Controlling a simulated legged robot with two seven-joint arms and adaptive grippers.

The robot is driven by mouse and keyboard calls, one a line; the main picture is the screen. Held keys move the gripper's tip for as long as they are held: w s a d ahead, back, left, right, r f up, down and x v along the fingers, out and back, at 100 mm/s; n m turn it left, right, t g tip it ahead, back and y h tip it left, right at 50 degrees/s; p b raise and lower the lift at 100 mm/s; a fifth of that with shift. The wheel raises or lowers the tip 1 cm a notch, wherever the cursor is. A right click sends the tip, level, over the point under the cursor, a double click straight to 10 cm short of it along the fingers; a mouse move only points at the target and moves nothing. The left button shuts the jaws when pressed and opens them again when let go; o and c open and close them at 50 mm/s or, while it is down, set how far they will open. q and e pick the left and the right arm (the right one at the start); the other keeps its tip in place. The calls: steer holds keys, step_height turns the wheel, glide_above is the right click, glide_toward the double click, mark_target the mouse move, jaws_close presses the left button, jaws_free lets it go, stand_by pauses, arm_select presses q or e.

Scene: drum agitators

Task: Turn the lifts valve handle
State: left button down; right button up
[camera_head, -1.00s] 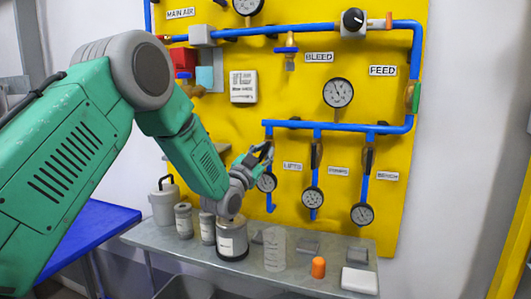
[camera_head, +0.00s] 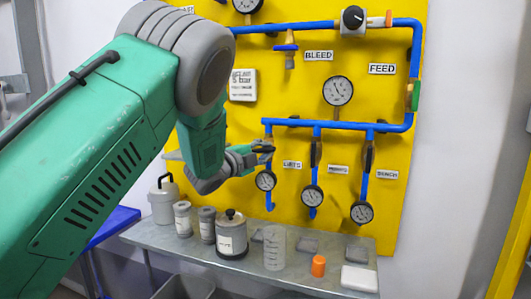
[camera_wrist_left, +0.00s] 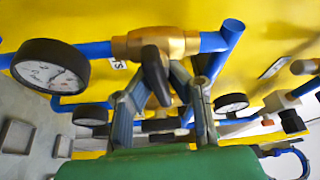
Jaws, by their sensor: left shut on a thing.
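The lifts valve sits on the leftmost of three blue drop pipes, left of the LIFTS label (camera_head: 292,164). In the left wrist view its brass body (camera_wrist_left: 178,43) is on a blue pipe, and its black handle (camera_wrist_left: 156,76) stands out between my fingers. My left gripper (camera_head: 264,147) is at this valve, reaching in from the left about level. In the left wrist view its fingers (camera_wrist_left: 158,82) are closed around the handle. In the head view the gripper hides much of the valve, so the handle's exact angle is unclear. My right gripper is out of view.
A gauge (camera_head: 265,181) hangs just below the lifts valve. Two similar valves with black handles (camera_head: 316,153) (camera_head: 368,157) are to the right. A grey shelf (camera_head: 330,277) below carries canisters, a clear beaker (camera_head: 275,248) and an orange item (camera_head: 318,265).

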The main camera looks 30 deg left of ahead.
arm_select(q)
steer(key=shift+s+d+f+m+g, duration=0.15)
steer(key=shift+f+m+g, duration=0.4)
steer(key=shift+m, duration=0.45)
steer(key=c, duration=1.6)
jaws_free()
steer(key=shift+d+r, duration=0.1)
steer(key=shift+r, duration=0.05)
steer(key=shift+r, duration=0.15)
steer(key=s, duration=0.4)
steer(key=s+a, duration=0.1)
steer(key=s, duration=0.2)
steer(key=s+a, duration=0.1)
steer(key=s, duration=0.3)
steer(key=shift+s, duration=0.35)
